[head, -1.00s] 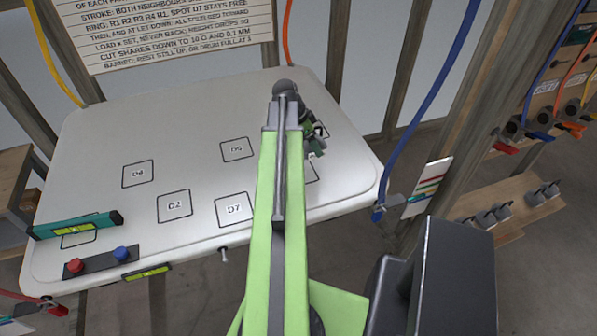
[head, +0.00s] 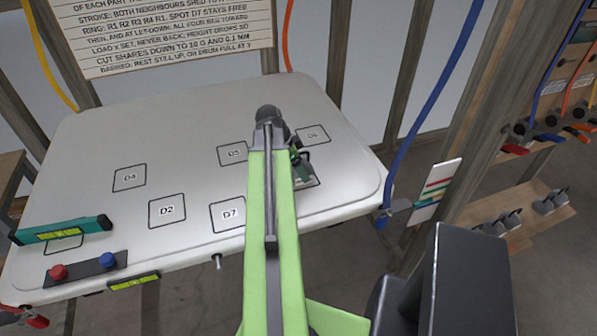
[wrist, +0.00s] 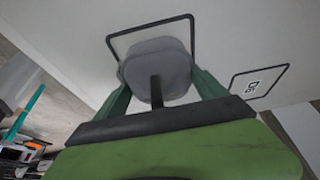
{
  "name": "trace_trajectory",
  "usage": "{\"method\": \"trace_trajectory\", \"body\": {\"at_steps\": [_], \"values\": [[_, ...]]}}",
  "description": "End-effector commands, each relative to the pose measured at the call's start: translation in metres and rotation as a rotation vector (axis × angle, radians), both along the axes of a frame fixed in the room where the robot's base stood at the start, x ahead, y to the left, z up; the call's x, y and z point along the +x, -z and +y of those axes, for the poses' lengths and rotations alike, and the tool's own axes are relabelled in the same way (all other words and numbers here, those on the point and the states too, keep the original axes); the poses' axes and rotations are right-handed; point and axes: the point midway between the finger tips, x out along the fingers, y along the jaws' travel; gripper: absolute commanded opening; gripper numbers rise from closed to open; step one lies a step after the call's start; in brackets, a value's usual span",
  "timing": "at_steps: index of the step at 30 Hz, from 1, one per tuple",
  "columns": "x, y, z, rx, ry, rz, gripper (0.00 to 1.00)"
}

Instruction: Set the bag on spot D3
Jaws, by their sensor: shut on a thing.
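In the wrist view a grey bag (wrist: 157,68) with a dark upright strip sits between the green fingers of my gripper (wrist: 158,88), which is shut on it. Behind the bag is a black-outlined square (wrist: 130,42) on the white board; its label is hidden. In the head view my gripper (head: 300,160) is over the right part of the board (head: 90,150), mostly hidden by my arm. An outlined square (head: 312,181) shows partly beside it, its label covered. I cannot read D3 anywhere, nor tell whether the bag touches the board.
Spots D6 (head: 313,135), D5 (head: 233,153), D7 (head: 228,215), D2 (head: 167,211) and D4 (head: 129,178) look empty. A teal level (head: 62,230) lies across another square at left. A strip with red and blue knobs (head: 82,268) is at the front edge.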

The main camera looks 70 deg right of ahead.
Motion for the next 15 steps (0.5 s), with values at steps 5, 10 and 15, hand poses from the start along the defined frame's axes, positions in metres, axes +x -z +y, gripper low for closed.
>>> {"method": "trace_trajectory", "body": {"at_steps": [5, 10, 15], "values": [[-0.0003, 0.0023, -0.0003, -0.001, 0.000, 0.001, 0.09], [-0.0002, 0.0016, -0.0002, 0.000, 0.000, 0.000, 1.00], [-0.0002, 0.0016, -0.0002, 0.000, 0.000, 0.000, 1.00]]}}
